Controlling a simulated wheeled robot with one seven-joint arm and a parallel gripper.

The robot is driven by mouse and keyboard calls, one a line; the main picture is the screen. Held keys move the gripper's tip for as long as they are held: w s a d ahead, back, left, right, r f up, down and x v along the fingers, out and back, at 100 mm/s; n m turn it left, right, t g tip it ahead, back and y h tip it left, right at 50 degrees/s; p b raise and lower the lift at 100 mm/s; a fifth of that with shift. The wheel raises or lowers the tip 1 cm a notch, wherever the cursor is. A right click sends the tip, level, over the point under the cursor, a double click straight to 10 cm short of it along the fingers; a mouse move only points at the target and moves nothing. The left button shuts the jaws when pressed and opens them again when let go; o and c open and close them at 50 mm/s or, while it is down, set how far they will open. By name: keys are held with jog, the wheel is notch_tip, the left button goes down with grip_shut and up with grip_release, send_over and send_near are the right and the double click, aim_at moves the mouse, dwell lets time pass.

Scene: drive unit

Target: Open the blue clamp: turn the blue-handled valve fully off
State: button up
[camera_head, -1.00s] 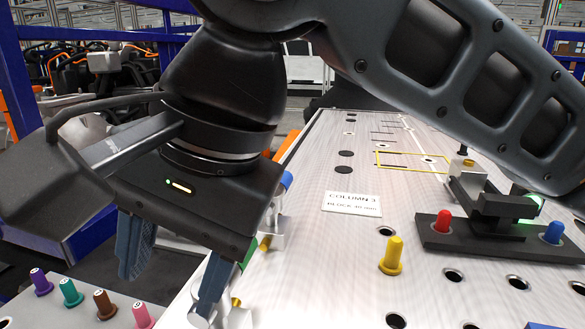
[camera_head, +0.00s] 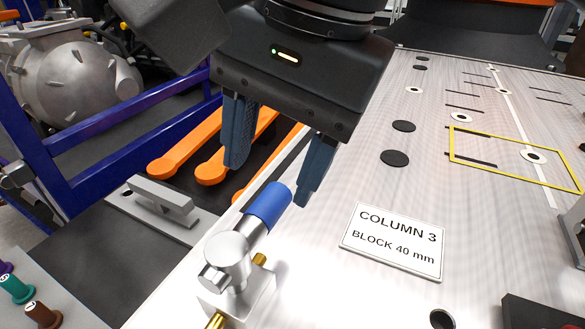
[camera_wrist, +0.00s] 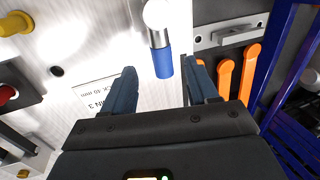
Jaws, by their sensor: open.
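The blue-handled valve has a silver body with brass fittings (camera_head: 228,260) and stands at the plate's left edge in the head view. Its blue handle (camera_head: 268,205) points up and to the right, toward my gripper. My gripper (camera_head: 272,183) is open and empty, with its two dark blue fingers hanging above and just beyond the handle tip. In the wrist view the blue handle (camera_wrist: 163,64) lies ahead between the lines of the open fingers (camera_wrist: 165,82), nearer the right one. I cannot tell whether a finger touches it.
A white label reading COLUMN 3, BLOCK 40 mm (camera_head: 393,241) lies right of the valve. Orange-handled levers (camera_head: 190,143) and a grey bar (camera_head: 160,200) are left of the plate. Colored pegs (camera_head: 17,288) stand at lower left. The plate's middle is mostly clear.

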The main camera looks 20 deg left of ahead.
aim_at(260, 215)
jog(key=shift+x, duration=3.9)
jog(key=shift+c, duration=0.4)
grip_shut()
